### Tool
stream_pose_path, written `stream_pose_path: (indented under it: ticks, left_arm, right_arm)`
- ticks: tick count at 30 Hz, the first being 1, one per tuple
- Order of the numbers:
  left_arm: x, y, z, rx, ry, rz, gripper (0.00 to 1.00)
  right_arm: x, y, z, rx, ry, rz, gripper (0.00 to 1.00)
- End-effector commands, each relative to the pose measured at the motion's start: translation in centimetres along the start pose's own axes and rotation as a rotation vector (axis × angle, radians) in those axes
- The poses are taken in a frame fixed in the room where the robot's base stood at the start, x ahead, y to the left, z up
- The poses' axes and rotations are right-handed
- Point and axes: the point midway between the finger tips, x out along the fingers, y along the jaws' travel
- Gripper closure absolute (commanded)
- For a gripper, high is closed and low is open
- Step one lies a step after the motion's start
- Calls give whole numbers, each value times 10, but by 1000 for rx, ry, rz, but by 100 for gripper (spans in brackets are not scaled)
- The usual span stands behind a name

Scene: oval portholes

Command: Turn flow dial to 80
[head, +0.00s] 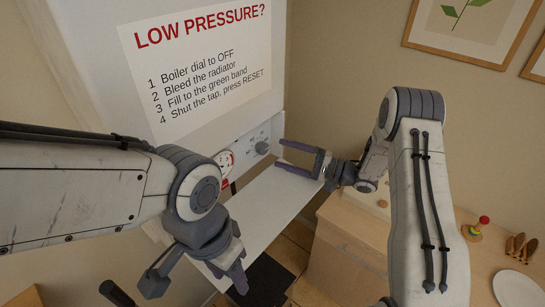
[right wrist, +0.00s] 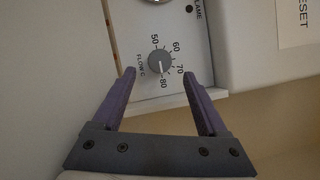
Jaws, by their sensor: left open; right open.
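The flow dial (right wrist: 160,62) is a small grey round knob on the white boiler panel, with marks 50, 60, 70 and 80 around it. Its pale pointer line appears to point down, near the 80 mark. In the head view a grey knob (head: 262,148) shows on the panel. My right gripper (right wrist: 163,82) is open, its two purple fingers apart on either side of the dial and short of it, nothing between them. It also shows in the head view (head: 281,155), just right of the panel. My left gripper (head: 228,277) is open and low, away from the dial.
The boiler (head: 200,60) carries a printed instruction sheet. A round gauge (head: 225,160) sits left of the knob. A white flap or shelf (head: 270,200) extends below the panel. A wooden counter (head: 345,245) and white plate (head: 518,288) stand at right.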

Motion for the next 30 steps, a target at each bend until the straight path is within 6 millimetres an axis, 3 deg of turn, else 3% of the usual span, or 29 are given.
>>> stream_pose_path:
  ticks: [3, 9, 30]
  left_arm:
    - [17, -1, 1, 1, 0, 0, 50]
    - [25, -2, 1, 2, 0, 0, 50]
    - [24, -2, 1, 2, 0, 0, 50]
  right_arm:
    - [-24, 4, -2, -3, 5, -1, 24]
    - [-45, 1, -1, -2, 2, -2, 24]
    - [-49, 0, 0, 0, 1, -1, 24]
